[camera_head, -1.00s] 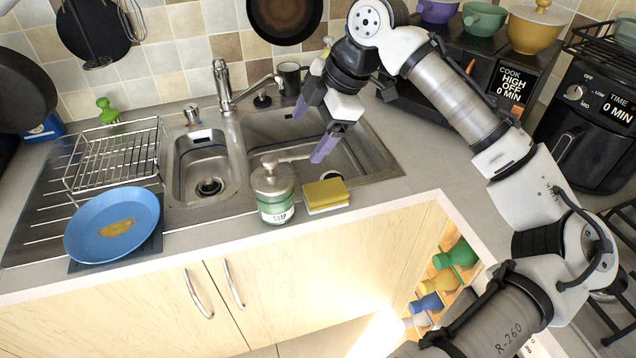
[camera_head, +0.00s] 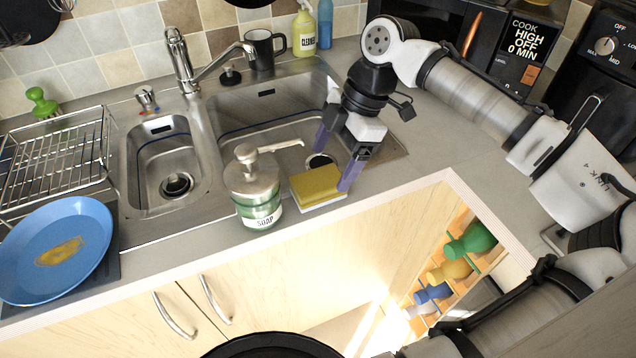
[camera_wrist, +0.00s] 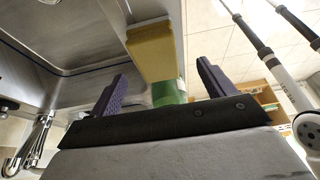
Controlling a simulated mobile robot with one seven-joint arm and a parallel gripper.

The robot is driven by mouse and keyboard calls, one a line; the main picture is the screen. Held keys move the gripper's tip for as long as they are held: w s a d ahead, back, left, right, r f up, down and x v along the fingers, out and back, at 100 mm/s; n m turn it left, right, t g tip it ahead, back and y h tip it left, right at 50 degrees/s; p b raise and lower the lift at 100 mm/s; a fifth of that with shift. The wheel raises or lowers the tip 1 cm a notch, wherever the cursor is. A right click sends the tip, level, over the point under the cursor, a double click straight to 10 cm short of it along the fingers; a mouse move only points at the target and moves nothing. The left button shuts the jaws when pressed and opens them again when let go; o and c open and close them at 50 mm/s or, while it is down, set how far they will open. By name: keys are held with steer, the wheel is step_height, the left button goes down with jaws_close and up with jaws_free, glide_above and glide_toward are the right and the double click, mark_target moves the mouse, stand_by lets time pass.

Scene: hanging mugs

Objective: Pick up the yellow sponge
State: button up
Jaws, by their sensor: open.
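The yellow sponge (camera_head: 317,182) with a pale underside lies on the counter strip in front of the sink, just right of the soap dispenser. My gripper (camera_head: 334,158) is open and empty, pointing down close to the sponge. In the head view one finger is behind the sponge over the sink, and the other overlaps its right end; I cannot tell whether it touches. In the wrist view the sponge (camera_wrist: 151,52) shows ahead of the gap between the purple fingers (camera_wrist: 162,85).
The soap dispenser (camera_head: 254,190) stands close left of the sponge; its spout points right. The sink (camera_head: 277,120) and tap (camera_head: 190,65) lie behind. A blue plate (camera_head: 55,245) and wire rack (camera_head: 55,165) are at left. The counter right of the sponge is clear.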

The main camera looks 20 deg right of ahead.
mark_target(320, 179)
steer(key=x, duration=0.1)
steer(key=p+x, duration=0.1)
steer(key=x, duration=0.3)
steer(key=shift+w+a+r, duration=0.1)
steer(key=shift+w+a, duration=0.15)
steer(key=shift+a+f, duration=0.15)
steer(key=shift+f, duration=0.35)
steer(key=shift+f+p, duration=0.2)
steer(key=shift+p, duration=0.2)
steer(key=shift+c, duration=0.3)
steer(key=c, duration=1)
